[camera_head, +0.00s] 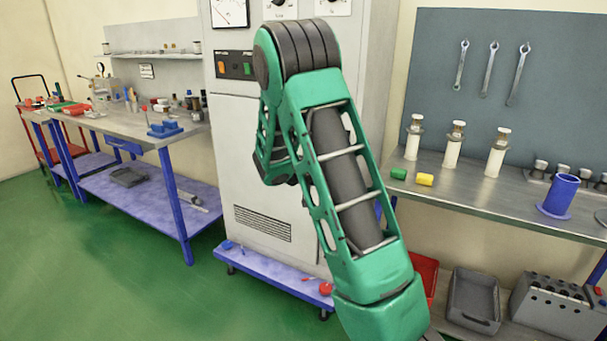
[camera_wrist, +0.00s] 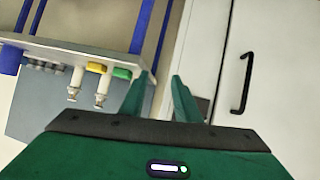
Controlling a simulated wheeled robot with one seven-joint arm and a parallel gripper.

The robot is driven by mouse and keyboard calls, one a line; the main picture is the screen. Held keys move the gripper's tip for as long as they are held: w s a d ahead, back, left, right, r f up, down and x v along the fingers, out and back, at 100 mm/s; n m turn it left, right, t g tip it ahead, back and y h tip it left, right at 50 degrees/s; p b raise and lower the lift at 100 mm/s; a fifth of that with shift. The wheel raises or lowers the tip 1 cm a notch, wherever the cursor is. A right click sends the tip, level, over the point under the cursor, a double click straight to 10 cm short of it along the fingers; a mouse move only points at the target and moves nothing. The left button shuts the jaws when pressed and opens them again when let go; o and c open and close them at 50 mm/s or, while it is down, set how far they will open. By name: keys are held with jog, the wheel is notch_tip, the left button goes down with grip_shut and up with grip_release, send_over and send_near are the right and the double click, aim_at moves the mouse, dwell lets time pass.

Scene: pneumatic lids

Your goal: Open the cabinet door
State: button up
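The cabinet (camera_head: 235,130) is tall and light grey, with meters and buttons at its top and a slotted vent low on its front. My green arm covers its right part in the head view. In the wrist view a pale door panel (camera_wrist: 285,60) carries a black bar handle (camera_wrist: 245,83) at the right; the door looks shut. My gripper (camera_wrist: 158,88) is open and empty, its two green fingers well apart. The handle is to the right of the fingers and not between them. The head view shows neither the handle nor my gripper's fingers.
A workbench (camera_head: 492,202) with bottles, a yellow and a green cylinder and a blue holder stands right of the cabinet. Grey bins (camera_head: 472,302) sit beneath it. Another bench (camera_head: 130,124) is at the left. The cabinet stands on a blue wheeled base (camera_head: 275,280). Green floor is free at front left.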

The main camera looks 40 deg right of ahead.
jog(key=w+a+f+n+t+h, duration=0.2)
jog(key=w+f+t, duration=0.15)
jog(key=w, duration=0.55)
jog(key=w+a+f+n+t+h, duration=0.1)
jog(key=w+a+f+t, duration=0.2)
jog(key=w, duration=0.6)
jog(key=shift+t, duration=0.65)
jog(key=x, duration=1.1)
jog(key=shift+s+d, duration=0.2)
jog(key=shift+d, duration=0.3)
grip_shut()
